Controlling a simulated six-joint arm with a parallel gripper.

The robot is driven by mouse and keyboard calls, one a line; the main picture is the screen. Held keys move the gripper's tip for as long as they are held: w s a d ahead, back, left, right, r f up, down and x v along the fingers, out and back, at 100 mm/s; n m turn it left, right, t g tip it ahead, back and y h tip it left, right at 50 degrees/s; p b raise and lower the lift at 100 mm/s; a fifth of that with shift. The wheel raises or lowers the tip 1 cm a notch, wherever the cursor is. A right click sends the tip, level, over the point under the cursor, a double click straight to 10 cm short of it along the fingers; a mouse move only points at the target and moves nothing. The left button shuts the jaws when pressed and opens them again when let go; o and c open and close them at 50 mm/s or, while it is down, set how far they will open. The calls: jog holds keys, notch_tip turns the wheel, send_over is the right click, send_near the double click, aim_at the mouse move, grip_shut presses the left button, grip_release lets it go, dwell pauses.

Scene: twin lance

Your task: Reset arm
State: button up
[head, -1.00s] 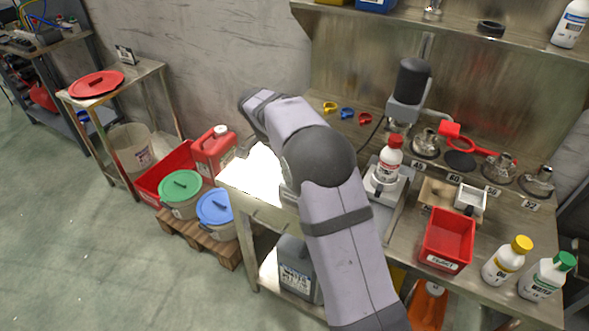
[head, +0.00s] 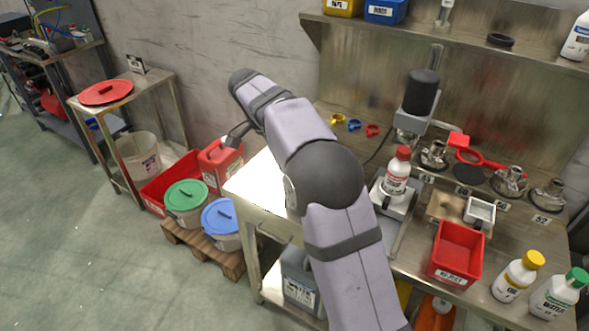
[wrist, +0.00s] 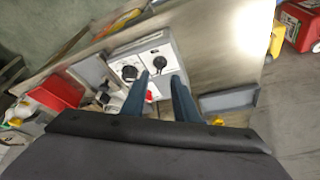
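My gripper shows in the wrist view (wrist: 162,76) as two blue fingers, apart, with nothing held between them. Beyond the fingers is a white control box (wrist: 147,65) with dark knobs. In the head view my arm reaches up and to the left across the bench, its elbow bent. The dark gripper end (head: 237,134) shows partly beside the wrist, in front of the wall and near the red jerrycan (head: 220,167); its fingers are hard to make out there.
The steel bench (head: 412,235) holds a red-capped bottle (head: 397,172) on a scale, a red bin (head: 457,252), a mixer (head: 420,95) and several metal nozzles. Green-lidded (head: 186,196) and blue-lidded (head: 219,216) buckets stand on a pallet. The floor at left is clear.

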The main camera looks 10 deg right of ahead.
dwell(0.4)
jog(key=s+f+n+g+y+p, duration=0.15)
jog(key=s+f+n, duration=0.25)
jog(key=s+n, duration=0.75)
jog(key=s+f+n+t+y+p, duration=0.1)
jog(key=s+f+n+y+p, duration=0.25)
jog(key=s, duration=1.55)
notch_tip(320, 180, down, 32)
jog(key=b, duration=3.1)
jog(key=shift+w+a+r+h, duration=0.2)
jog(key=shift+w+a+h, duration=0.1)
jog(key=shift+h, duration=0.1)
jog(key=shift+r+g, duration=0.1)
jog(key=shift+g, duration=0.15)
